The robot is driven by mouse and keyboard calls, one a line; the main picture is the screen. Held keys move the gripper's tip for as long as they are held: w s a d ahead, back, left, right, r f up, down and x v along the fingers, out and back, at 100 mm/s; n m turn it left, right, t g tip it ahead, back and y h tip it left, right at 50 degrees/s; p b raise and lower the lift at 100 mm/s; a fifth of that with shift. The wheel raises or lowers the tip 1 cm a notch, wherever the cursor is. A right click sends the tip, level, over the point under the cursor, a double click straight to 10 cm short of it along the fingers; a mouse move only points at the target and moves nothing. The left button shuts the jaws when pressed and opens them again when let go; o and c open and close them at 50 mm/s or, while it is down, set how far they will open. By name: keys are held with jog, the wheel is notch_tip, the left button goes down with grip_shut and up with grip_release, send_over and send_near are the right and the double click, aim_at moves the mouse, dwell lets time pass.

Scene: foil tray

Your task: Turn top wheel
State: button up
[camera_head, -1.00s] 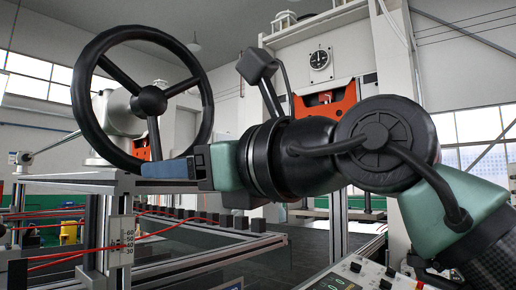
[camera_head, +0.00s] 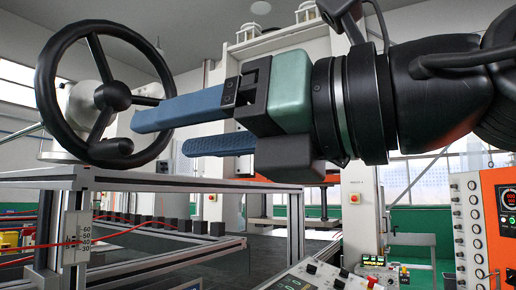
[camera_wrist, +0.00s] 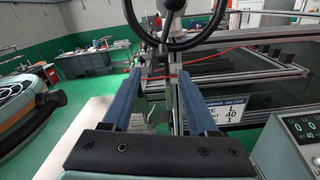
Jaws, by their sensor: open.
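The top wheel is a black three-spoke handwheel with a dark hub (camera_head: 114,96), upright at the left of the head view. Its lower rim also shows at the top of the wrist view (camera_wrist: 180,46), above and between the fingertips. My gripper (camera_head: 161,135) is open and empty, with two blue fingers pointing left at the wheel. In the head view the upper finger overlaps the wheel's right rim and hides part of it. Whether it touches the rim cannot be told. In the wrist view (camera_wrist: 160,72) both fingers are apart with nothing held between them.
A metal profile frame (camera_head: 150,182) with a scale stands below the wheel and gripper. Red cables (camera_head: 110,232) run across it. A control panel (camera_head: 325,275) with switches is at the bottom, and an orange-and-white cabinet (camera_head: 480,225) is at the right.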

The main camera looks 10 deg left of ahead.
jog(key=shift+v, duration=0.95)
jog(key=shift+w, duration=0.15)
